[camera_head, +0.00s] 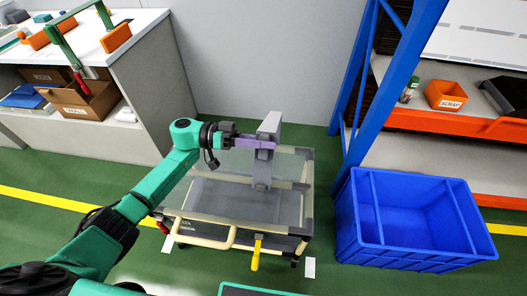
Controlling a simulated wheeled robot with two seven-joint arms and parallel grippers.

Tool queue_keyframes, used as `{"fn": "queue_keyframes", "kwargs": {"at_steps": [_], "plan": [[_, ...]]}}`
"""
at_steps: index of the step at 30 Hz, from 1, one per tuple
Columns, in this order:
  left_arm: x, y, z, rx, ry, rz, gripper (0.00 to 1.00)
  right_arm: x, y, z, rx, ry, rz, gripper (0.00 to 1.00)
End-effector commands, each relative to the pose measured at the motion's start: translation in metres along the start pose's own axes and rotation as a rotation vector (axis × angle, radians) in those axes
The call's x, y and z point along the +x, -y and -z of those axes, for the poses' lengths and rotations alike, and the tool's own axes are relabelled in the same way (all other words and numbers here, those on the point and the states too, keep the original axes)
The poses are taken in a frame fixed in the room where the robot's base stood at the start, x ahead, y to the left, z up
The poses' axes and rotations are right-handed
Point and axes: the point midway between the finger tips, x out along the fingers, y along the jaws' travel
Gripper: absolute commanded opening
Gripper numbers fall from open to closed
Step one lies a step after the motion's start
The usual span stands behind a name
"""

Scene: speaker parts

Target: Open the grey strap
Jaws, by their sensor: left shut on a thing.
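A grey upright piece (263,171), which looks like the grey strap, stands over the wheeled cart (193,229) in the middle of the view. Its wider upper part (271,123) rises above the cart's top. My left gripper (262,143), with purple fingers, reaches in from the left and is shut on this grey piece at its middle height. The fingers partly cover the piece. I cannot tell clearly how its lower end joins the cart. My right gripper is not in view.
A blue crate (400,256) stands on the floor to the right of the cart, next to a blue rack post (391,75). A shelf with an orange scrap bin (445,95) is behind it. A workbench (150,32) with cardboard boxes is at left. A grey wall is behind.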

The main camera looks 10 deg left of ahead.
Motion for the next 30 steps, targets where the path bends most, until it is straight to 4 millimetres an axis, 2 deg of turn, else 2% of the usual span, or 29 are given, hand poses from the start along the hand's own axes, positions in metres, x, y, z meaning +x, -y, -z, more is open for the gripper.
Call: {"fn": "queue_keyframes", "kwargs": {"at_steps": [1,4,16,17,18,19,27,30], "plan": [[0.0002,-0.0018,0.0085,-0.007,-0.002,-0.006,0.0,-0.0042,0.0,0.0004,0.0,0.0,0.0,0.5],[0.0001,0.0006,0.0136,-0.022,-0.003,-0.007,0.0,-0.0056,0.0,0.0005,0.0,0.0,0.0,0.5],[0.0002,0.0021,0.0157,-0.03,-0.004,-0.007,0.0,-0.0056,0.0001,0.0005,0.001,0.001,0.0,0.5],[0.0002,0.0021,0.0157,-0.03,-0.004,-0.007,0.43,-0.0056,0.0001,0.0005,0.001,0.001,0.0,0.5],[0.0001,0.0021,0.0158,-0.03,-0.004,-0.007,0.59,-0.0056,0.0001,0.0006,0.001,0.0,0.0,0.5],[0.0001,0.0022,0.0157,-0.03,-0.004,-0.006,0.62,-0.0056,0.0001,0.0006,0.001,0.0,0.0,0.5],[-0.0002,0.0034,0.0141,-0.032,-0.002,-0.002,0.62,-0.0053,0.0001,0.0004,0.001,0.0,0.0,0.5],[-0.0067,0.0045,0.0133,-0.032,-0.001,0.001,0.62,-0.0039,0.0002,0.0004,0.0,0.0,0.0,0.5]]}}
